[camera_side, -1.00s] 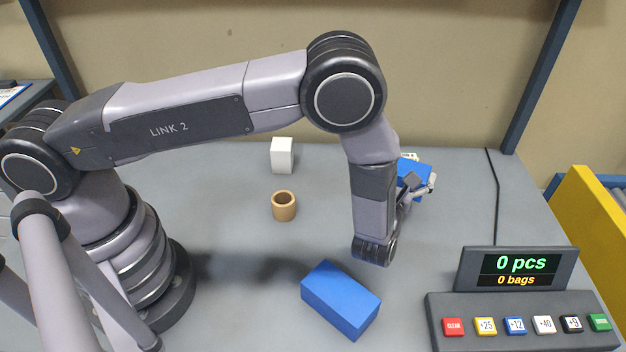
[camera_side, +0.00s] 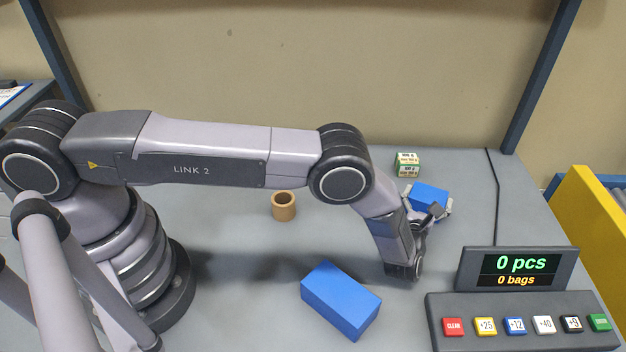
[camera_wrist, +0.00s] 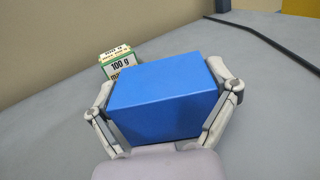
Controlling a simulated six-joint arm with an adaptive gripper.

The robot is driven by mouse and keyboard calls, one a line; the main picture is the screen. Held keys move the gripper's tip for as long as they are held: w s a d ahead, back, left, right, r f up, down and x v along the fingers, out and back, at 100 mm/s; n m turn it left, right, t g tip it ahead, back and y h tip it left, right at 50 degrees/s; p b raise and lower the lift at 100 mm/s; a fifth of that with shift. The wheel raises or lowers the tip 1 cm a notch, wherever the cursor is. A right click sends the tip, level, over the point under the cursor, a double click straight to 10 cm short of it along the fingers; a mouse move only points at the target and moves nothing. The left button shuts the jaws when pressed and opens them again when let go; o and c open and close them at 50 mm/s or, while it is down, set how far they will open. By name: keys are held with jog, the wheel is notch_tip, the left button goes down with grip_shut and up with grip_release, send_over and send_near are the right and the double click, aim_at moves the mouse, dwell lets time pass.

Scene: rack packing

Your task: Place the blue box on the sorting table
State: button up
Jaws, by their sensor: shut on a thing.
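A blue box (camera_side: 430,197) is between the fingers of my gripper (camera_side: 428,207) at the right of the table in the side view. In the wrist view the same blue box (camera_wrist: 166,102) fills the space between both fingers of my gripper (camera_wrist: 168,108), which is shut on it. I cannot tell whether its underside touches the table. A second, larger blue box (camera_side: 341,299) lies on the grey table (camera_side: 240,310) at the front middle, apart from my gripper.
A tan cup (camera_side: 284,206) stands mid-table. A counter panel (camera_side: 520,300) with coloured buttons is front right. A black cable (camera_side: 495,200) runs along the right.

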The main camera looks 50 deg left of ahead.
jog(key=shift+f, duration=0.1)
jog(key=shift+f, duration=0.1)
jog(key=o, duration=1)
